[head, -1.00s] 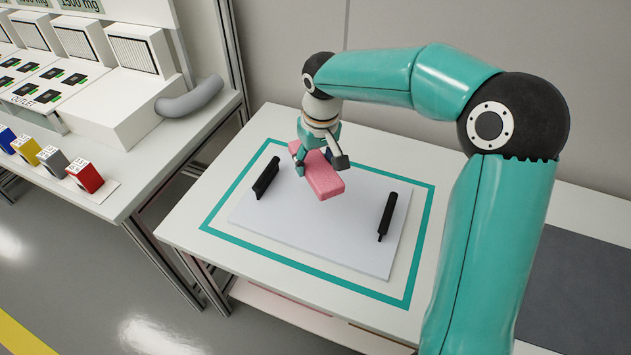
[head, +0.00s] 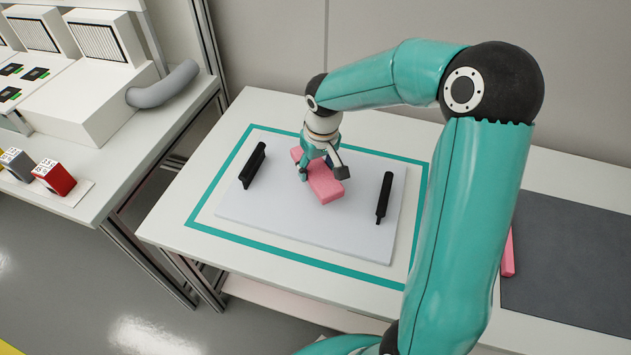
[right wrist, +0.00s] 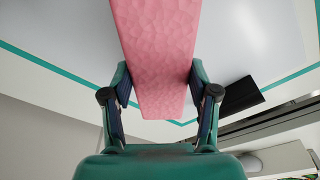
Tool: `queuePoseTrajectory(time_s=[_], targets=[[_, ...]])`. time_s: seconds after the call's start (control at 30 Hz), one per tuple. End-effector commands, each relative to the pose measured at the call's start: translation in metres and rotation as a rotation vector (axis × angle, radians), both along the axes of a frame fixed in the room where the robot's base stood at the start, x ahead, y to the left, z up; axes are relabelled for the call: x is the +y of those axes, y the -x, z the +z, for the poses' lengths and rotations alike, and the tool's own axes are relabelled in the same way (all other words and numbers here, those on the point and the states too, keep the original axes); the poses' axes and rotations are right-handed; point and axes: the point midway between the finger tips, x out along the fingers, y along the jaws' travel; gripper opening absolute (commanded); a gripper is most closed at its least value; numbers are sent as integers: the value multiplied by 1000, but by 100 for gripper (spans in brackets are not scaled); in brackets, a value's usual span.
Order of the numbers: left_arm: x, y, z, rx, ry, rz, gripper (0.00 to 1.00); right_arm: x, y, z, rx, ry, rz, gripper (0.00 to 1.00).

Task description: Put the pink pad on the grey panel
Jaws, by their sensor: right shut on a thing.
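The pink pad (head: 321,182) is a long block with a slightly rough surface. My right gripper (head: 322,172) is shut on it, with one finger on each side. In the right wrist view the pad (right wrist: 160,60) runs between the fingers of the gripper (right wrist: 160,95). The light grey panel (head: 290,221) is a flat board with two black handles. The pad is over the panel, between the handles; I cannot tell if it touches. My left gripper is not in view.
Black handles stand up at the panel's left (head: 253,166) and right (head: 384,198). A teal outline surrounds the panel on the white table. A dark grey mat (head: 570,262) lies at right, with another pink piece (head: 508,255) at its edge. A bench with devices stands left.

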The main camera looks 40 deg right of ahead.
Motion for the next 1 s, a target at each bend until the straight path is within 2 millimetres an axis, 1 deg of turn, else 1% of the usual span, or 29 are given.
queuePoseTrajectory(time_s=[0.17,0.3,0.4,0.5,0.7,0.8,0.83,0.93,0.97,1.0], targets=[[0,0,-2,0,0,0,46,0,1,-13,2,-1,-1,36],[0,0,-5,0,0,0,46,0,1,-34,4,0,0,36],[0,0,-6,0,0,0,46,0,1,-45,2,-1,-2,36],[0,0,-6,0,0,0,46,0,1,-48,1,0,-1,36],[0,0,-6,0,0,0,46,-1,1,-48,0,0,-2,36],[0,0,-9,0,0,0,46,-1,1,-51,0,0,-2,36],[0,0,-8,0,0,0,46,-1,1,-49,0,0,-2,64],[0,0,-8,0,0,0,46,-1,1,-49,0,0,-2,81],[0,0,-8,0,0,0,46,-1,1,-49,0,0,-2,84],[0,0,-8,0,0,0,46,-1,1,-49,0,0,-2,84]])
